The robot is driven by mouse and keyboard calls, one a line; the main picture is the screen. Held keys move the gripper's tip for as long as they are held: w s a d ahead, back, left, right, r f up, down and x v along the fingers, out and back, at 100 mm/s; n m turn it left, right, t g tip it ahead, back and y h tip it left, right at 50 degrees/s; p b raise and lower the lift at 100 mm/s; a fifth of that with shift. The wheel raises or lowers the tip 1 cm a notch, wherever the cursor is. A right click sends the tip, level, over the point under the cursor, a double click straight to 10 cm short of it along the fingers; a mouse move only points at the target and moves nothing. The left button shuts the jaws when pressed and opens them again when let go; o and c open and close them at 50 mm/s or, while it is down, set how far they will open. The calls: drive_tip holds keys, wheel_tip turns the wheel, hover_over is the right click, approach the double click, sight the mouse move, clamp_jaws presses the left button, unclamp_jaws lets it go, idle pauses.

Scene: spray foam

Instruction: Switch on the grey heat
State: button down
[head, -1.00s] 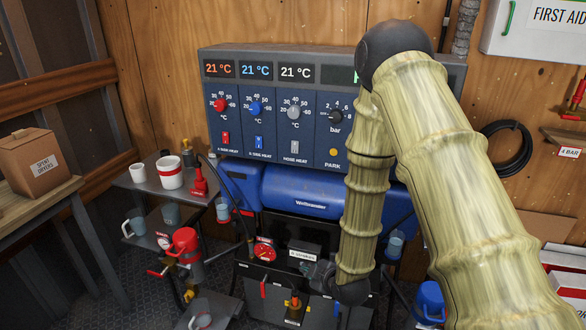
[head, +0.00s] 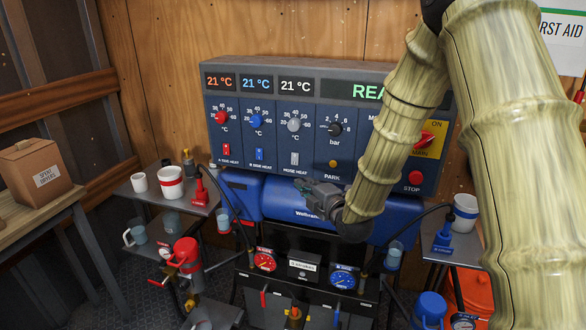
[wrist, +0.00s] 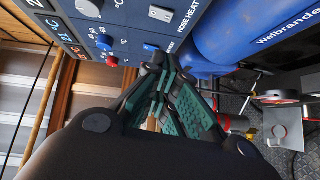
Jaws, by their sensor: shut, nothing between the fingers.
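The grey hose heat switch (head: 295,158) sits on the blue control panel under the grey dial (head: 293,124). In the wrist view the grey switch (wrist: 160,14) is at the top, beyond the fingertips. Whether it is up or down is too small to tell. My gripper (head: 302,186) is just below the panel, in front of the blue machine body, a little below and right of the grey switch. Its green-padded fingers (wrist: 158,62) are together and empty in the wrist view, apart from the switch.
The red A-side switch (head: 226,150) and blue B-side switch (head: 259,154) are left of the grey one. The yellow PARK button (head: 333,163) is to the right, and the red STOP button (head: 414,177) is farther right. Mugs crowd the left shelf (head: 150,188).

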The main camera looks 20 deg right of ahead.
sight(295, 159)
drive_tip(key=shift+w, duration=0.1)
drive_tip(key=shift+w+d+p+x, duration=0.1)
drive_tip(key=shift+d+p+x, duration=0.55)
drive_tip(key=shift+x, duration=1.45)
drive_tip(key=shift+w+d+p+x, duration=0.15)
drive_tip(key=shift+p+x, duration=0.9)
drive_tip(key=shift+x, duration=1.1)
drive_tip(key=shift+d+p+x, duration=0.5)
drive_tip(key=shift+p+x, duration=0.35)
drive_tip(key=shift+x, duration=1.25)
drive_tip(key=shift+f, duration=0.1)
drive_tip(key=shift+f, duration=0.1)
